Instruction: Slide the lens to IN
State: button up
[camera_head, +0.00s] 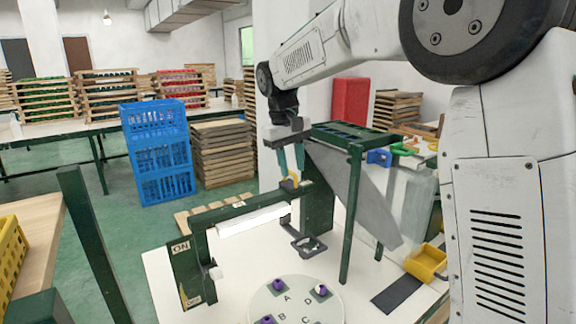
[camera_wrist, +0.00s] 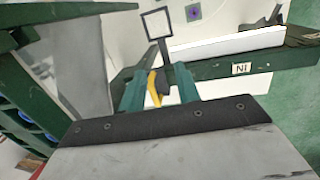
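The lens is a dark square frame (camera_head: 308,245) hanging from a carrier on the green rail (camera_head: 240,208), near the rail's right end in the head view. It also shows in the wrist view (camera_wrist: 157,24) at the top. A curved yellow handle (camera_head: 291,182) stands on the carrier; it also shows in the wrist view (camera_wrist: 152,88). An IN label (camera_wrist: 241,69) is on the rail, right of the lens in the wrist view. My gripper (camera_head: 291,172) points down with its green fingers on either side of the handle, with a gap visible between them. Firm contact cannot be seen.
Below the lens is a round plate (camera_head: 262,303) marked with letters, with several purple pieces. An ON label (camera_head: 181,247) is on the left post. A grey slanted panel (camera_head: 355,190) and green frame stand close right of my gripper. A yellow bin (camera_head: 427,262) is at right.

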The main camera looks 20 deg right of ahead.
jog(key=w+r+t, duration=0.1)
jog(key=w+r, duration=0.3)
jog(key=w, duration=0.2)
jog(key=shift+n, duration=0.3)
jog(key=f, duration=0.2)
jog(key=d+f, duration=0.1)
jog(key=f, duration=0.4)
jog(key=shift+w+d+f, duration=0.1)
jog(key=shift+w+d, duration=0.05)
jog(key=shift+w, duration=0.1)
grip_shut()
